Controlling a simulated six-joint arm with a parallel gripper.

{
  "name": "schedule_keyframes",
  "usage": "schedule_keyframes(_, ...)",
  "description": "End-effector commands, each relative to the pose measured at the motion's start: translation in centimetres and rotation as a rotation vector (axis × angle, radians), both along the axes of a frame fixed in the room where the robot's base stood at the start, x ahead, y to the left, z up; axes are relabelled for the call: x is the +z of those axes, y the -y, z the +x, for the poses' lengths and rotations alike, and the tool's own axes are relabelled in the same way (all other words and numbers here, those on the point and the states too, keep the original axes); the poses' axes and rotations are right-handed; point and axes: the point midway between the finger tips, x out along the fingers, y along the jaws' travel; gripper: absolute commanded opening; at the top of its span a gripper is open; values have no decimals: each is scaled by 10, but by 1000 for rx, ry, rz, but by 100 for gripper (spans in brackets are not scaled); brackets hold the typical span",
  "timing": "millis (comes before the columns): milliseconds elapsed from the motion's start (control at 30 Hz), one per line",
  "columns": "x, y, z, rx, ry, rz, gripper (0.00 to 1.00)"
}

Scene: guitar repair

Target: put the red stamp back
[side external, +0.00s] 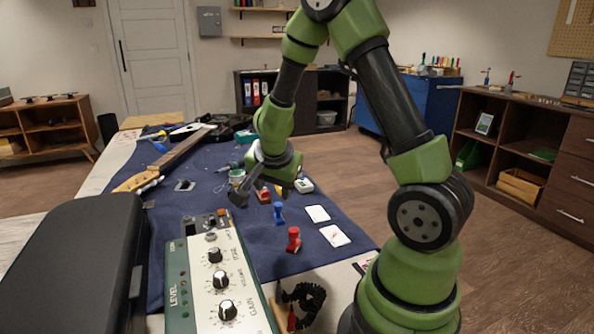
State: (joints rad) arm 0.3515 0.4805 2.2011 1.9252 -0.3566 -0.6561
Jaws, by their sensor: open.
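A red stamp (293,240) stands upright on the dark blue mat (330,262), to the right of the cream-and-green control box. A blue stamp (279,213) stands just behind it. My gripper (238,197) is over the mat, behind and to the left of both stamps and apart from them. Its jaws are open, with nothing visible between them. A small red and yellow item (264,194) lies close beside my gripper, partly hidden by it; I cannot tell what it is. Two white cards (317,213) (334,236) lie to the right of the stamps.
The control box (217,280) with knobs and a black case (75,265) fill the front left. A guitar neck (165,160) lies at the back left. A small white and green box (304,185) stands behind the cards. A black coiled cable (303,298) lies at the front.

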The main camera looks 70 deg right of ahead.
Motion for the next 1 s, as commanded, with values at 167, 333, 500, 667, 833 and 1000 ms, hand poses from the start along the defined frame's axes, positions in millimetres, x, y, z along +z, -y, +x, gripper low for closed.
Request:
schedule_keyframes(167,94,-70,36,396,348,42,50)
schedule_keyframes(333,155,-149,-1,800,462,111,50)
schedule_keyframes(500,171,-186,-71,1076,373,106,50)
schedule_keyframes(667,166,-186,-116,1164,262,50,50)
schedule_keyframes(833,162,-181,-132,1175,209,18,50)
schedule_keyframes(1000,162,-180,-133,1176,206,17,50)
